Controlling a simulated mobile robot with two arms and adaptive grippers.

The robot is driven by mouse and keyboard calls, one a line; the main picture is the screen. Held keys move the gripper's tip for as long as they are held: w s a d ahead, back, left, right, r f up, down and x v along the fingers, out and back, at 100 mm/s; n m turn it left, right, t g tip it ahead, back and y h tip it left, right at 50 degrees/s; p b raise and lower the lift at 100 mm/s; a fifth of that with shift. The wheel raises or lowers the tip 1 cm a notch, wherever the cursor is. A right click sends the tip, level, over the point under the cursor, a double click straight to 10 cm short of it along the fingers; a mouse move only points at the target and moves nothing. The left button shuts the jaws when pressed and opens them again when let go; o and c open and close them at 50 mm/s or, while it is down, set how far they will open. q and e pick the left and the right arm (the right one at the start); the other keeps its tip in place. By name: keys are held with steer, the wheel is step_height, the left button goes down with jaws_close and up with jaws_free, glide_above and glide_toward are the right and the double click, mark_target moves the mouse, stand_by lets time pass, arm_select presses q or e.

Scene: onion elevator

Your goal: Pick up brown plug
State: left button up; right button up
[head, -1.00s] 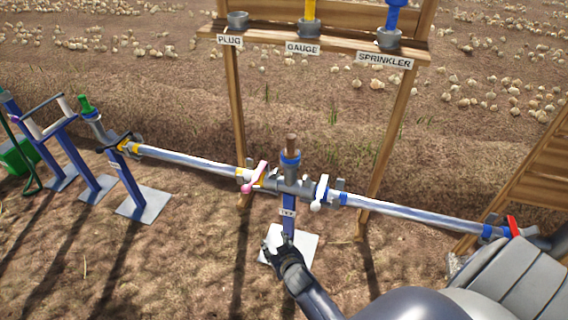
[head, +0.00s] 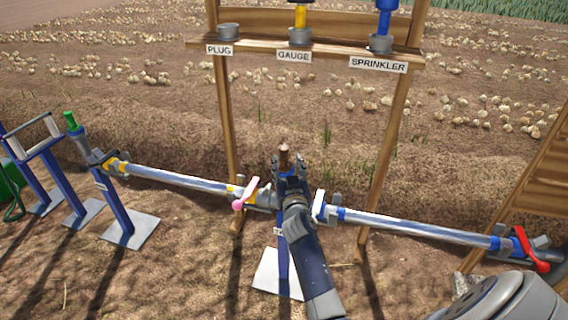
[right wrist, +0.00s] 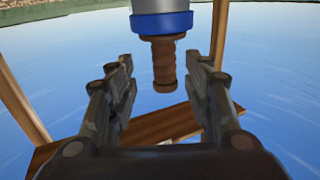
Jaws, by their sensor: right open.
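The brown plug (head: 284,148) sits upright in the top of the pipe tee at the middle of the pipe line in the head view. In the right wrist view the plug (right wrist: 164,62) points down from a blue ring (right wrist: 162,22), upside down in that picture. My right gripper (head: 289,174) is open, in front of the tee and just below the plug's top in the head view. In the right wrist view its two fingers stand on either side of the plug with gaps. My gripper hides most of the tee. My left gripper is not in view.
A wooden rack (head: 326,47) behind holds holders labelled plug, gauge and sprinkler; the plug holder (head: 229,31) is empty. A pink-handled valve (head: 246,194) and a white-handled valve (head: 319,206) flank the tee. A red valve handle (head: 530,250) is at the right.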

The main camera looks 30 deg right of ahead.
mark_target(285, 159)
steer(key=x, duration=0.3)
steer(key=shift+w+b, duration=0.4)
steer(key=shift+w, duration=0.05)
steer(key=shift+w+d, duration=0.2)
steer(key=shift+w, duration=0.3)
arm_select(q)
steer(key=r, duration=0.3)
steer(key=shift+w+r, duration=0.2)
arm_select(e)
steer(key=shift+c, duration=0.6)
jaws_close()
